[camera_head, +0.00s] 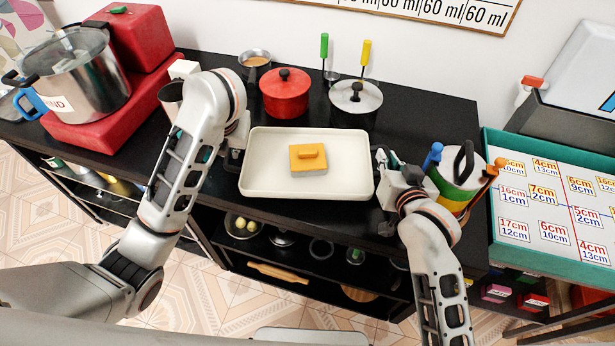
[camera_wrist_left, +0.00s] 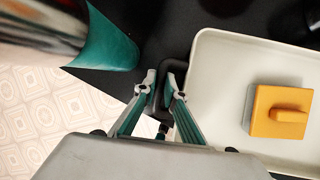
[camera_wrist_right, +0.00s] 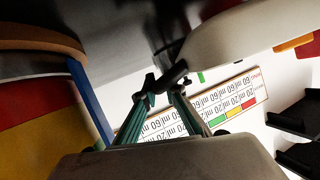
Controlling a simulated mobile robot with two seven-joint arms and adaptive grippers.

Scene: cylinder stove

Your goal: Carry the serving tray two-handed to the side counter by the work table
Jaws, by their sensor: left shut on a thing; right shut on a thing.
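The serving tray (camera_head: 262,178) is a cream rectangle with raised rims and dark end handles, in front of me over the black counter (camera_head: 425,112). I cannot tell whether it touches the counter. A yellow-orange block with a knob (camera_head: 308,158) lies on it. My left gripper (camera_head: 236,155) is at the tray's left end; in the left wrist view its fingers (camera_wrist_left: 160,88) are shut on the dark handle. My right gripper (camera_head: 381,160) is at the right end; in the right wrist view its fingers (camera_wrist_right: 165,88) are closed around the other handle.
Behind the tray stand a red pot (camera_head: 285,95), a lidded grey pot (camera_head: 356,98) and a metal cup (camera_head: 256,62). A striped pot (camera_head: 455,180) is close by my right gripper. A large steel pot (camera_head: 75,75) stands left. A teal-edged table with a number board (camera_head: 560,200) is right.

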